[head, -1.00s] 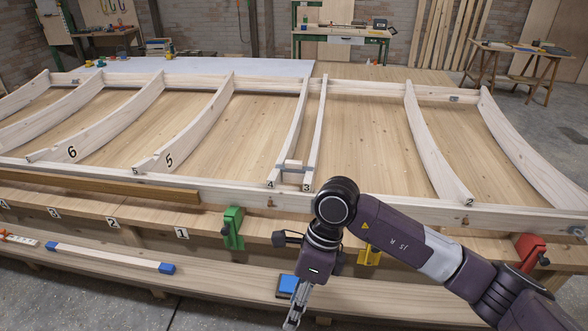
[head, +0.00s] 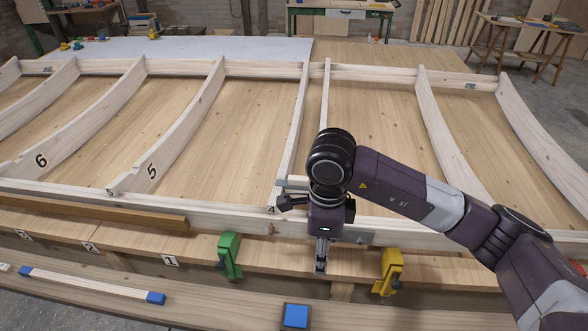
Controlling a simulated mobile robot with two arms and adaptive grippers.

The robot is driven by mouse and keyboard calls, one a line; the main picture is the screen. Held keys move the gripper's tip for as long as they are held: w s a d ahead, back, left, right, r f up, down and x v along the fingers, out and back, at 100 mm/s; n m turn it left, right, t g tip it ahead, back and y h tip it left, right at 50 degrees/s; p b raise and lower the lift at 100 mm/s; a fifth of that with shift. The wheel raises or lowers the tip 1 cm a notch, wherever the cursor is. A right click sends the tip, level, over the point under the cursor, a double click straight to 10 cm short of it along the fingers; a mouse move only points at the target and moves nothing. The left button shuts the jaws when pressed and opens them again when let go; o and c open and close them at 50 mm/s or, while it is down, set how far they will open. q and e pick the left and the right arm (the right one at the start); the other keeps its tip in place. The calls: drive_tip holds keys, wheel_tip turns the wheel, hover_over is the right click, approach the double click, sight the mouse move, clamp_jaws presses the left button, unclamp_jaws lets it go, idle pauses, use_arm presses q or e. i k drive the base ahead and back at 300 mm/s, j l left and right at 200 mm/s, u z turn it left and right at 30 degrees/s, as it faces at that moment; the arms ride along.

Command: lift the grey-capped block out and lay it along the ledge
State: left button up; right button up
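The grey-capped block (head: 289,183) sits between the two close ribs at centre. Only a small grey part shows at the left of my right gripper; the rest is hidden behind my wrist. My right gripper (head: 321,267) points down in front of the frame's front beam, over the upper numbered ledge (head: 205,247). Its fingers look narrow from this side, and their gap cannot be made out. I see nothing held in it. A lower ledge (head: 230,300) runs along the front. My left gripper is out of view.
A blue-ended stick (head: 90,285) and a blue pad (head: 296,316) lie on the lower ledge. A green clamp (head: 230,256) and a yellow clamp (head: 388,271) stand on either side of my gripper. Curved ribs rise across the frame. The lower ledge between stick and pad is clear.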

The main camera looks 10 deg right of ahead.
sight(295, 183)
drive_tip(key=i, duration=1.15)
